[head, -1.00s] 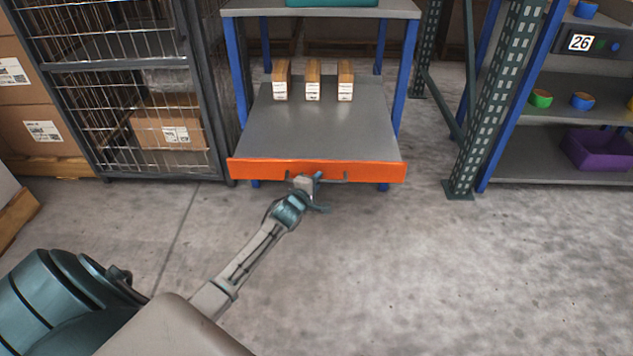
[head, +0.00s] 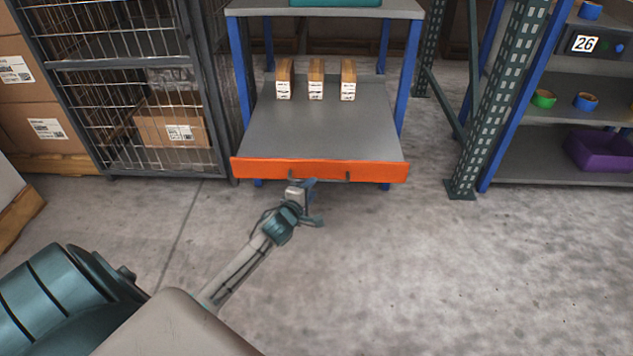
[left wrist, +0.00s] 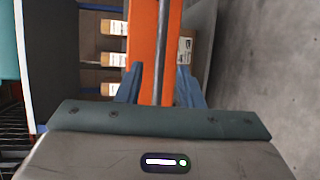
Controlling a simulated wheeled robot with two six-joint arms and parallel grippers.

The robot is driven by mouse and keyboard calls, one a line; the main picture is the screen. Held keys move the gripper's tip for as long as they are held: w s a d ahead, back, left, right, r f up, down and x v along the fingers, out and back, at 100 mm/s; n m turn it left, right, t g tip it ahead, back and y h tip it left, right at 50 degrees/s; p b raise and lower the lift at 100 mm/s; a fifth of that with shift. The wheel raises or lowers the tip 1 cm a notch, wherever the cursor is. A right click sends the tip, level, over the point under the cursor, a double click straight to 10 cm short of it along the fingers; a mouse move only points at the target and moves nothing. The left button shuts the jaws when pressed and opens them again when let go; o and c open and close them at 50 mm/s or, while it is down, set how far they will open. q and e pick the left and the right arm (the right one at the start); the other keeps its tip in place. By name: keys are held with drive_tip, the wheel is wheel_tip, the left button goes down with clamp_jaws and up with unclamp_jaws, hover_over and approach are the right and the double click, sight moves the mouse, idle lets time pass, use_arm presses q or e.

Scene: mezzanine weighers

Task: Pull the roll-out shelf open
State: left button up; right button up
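The roll-out shelf (head: 320,135) is a grey deck with an orange front panel (head: 250,168), standing out in front of the blue frame legs. A dark bar handle (head: 347,176) is on the panel's front. My left gripper (head: 305,188) is just in front of and below the panel, near the handle's left part. In the left wrist view, its blue fingers (left wrist: 158,90) are apart with nothing held between them. The handle (left wrist: 161,45) and orange panel (left wrist: 140,45) lie beyond the fingertips there. My right gripper is not in view.
Several cardboard boxes (head: 316,80) stand on the back of the deck. A wire cage (head: 125,90) is at left. A green rack upright (head: 487,100) and shelves with a purple bin (head: 600,150) are at right. The floor (head: 430,270) in front is clear.

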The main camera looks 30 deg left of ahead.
use_arm(q)
drive_tip(key=v, duration=0.4)
drive_tip(key=shift+s, duration=0.4)
